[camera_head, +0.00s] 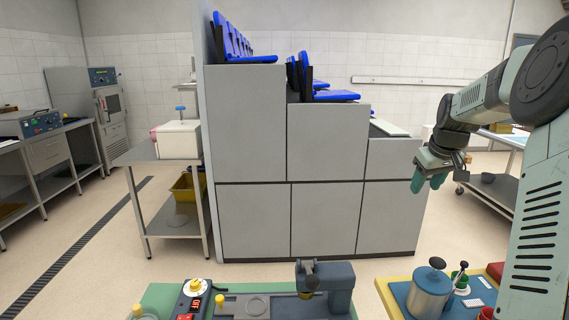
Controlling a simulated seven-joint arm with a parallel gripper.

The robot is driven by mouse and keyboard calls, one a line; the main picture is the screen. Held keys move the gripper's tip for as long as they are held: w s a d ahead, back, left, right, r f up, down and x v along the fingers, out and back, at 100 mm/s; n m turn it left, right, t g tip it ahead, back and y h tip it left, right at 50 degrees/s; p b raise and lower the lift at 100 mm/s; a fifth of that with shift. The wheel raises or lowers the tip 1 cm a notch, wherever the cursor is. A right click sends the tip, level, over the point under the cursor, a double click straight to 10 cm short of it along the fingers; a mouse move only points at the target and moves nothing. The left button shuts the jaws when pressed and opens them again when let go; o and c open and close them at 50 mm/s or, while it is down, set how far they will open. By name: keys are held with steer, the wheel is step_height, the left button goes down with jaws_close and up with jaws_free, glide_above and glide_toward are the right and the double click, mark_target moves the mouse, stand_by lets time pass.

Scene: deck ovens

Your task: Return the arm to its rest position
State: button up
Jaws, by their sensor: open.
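My gripper (429,182) hangs at the end of my arm on the right side of the view, with its greenish fingertips pointing down. It is open and I see nothing between its fingers. It is raised in the air, apart from the items below it. My arm comes in from the right edge, bent, with its grey-green links reaching left. Part of the hand is dark and small in the view.
A tall grey cabinet block (318,185) with blue seats stands in the middle. Below, close to me, are a green tray (163,299) with a control box (193,299), and a metal canister (429,292). A steel table (143,152) stands left; floor between is clear.

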steer(key=s+a+r+n, duration=0.1)
steer(key=s+a+r, duration=0.1)
steer(key=a+r, duration=0.55)
steer(key=s+a+r+n, duration=0.15)
steer(key=a+r, duration=0.25)
steer(key=a, duration=0.6)
steer(key=s+a+r+t+y, duration=0.1)
steer(key=s+a+r, duration=0.3)
steer(key=s+a, duration=0.35)
steer(key=s+a+r+t, duration=0.1)
steer(key=s+a+r, duration=0.4)
steer(key=s+a, duration=0.25)
steer(key=s+a+r+n+y, duration=0.1)
steer(key=s+a, duration=0.3)
steer(key=s, duration=0.6)
steer(key=s+d+f+m, duration=0.2)
steer(key=s+d+f, duration=0.2)
steer(key=f, duration=0.2)
steer(key=s+d+f+m+g+h, duration=0.1)
steer(key=s+d+f+m, duration=0.1)
steer(key=s+d+f, duration=0.2)
step_height(320, 180, down, 3)
steer(key=shift+d+f, duration=0.2)
steer(key=shift+d, duration=0.25)
steer(key=shift+w+m, duration=0.1)
steer(key=shift+m, duration=0.15)
